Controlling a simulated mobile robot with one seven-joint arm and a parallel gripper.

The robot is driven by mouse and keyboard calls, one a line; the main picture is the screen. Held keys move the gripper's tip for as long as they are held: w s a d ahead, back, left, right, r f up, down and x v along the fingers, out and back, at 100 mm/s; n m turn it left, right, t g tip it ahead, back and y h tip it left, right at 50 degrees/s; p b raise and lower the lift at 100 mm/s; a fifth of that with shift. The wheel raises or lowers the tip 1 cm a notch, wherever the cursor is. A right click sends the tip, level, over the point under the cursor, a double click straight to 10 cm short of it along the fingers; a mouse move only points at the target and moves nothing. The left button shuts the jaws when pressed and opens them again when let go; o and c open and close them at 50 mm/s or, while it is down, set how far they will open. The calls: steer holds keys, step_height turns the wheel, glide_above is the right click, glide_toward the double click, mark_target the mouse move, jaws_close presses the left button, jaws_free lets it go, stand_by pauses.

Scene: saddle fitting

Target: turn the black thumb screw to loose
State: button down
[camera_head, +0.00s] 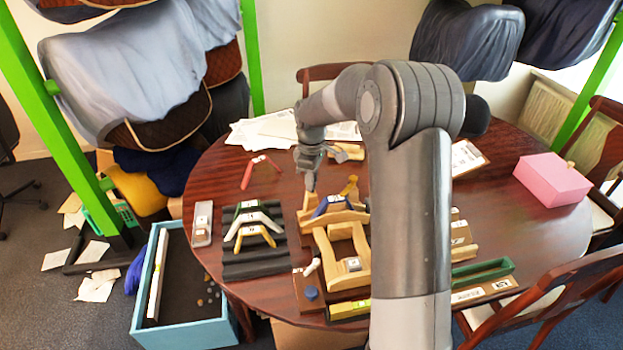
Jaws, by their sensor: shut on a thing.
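My gripper (310,184) points down at the upper left end of the wooden jig on the table. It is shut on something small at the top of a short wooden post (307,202). This looks to be the black thumb screw, but the jaws hide it and I cannot see how far it is turned. The wooden jig (357,272) stands beside and below, with a blue angled piece (327,206) resting across its upper part.
A dark ribbed rack (255,268) with several angled pieces lies left of the jig. A red angled piece (247,175) lies behind it. A pink box (552,183) stands at the right. A blue bin (186,334) is on the floor. My arm hides part of the table.

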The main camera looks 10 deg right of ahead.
steer(key=shift+n, duration=1.7)
steer(key=c, duration=1.2)
jaws_free()
steer(key=shift+r, duration=0.1)
step_height(320, 180, up, 11)
steer(key=shift+f, duration=0.2)
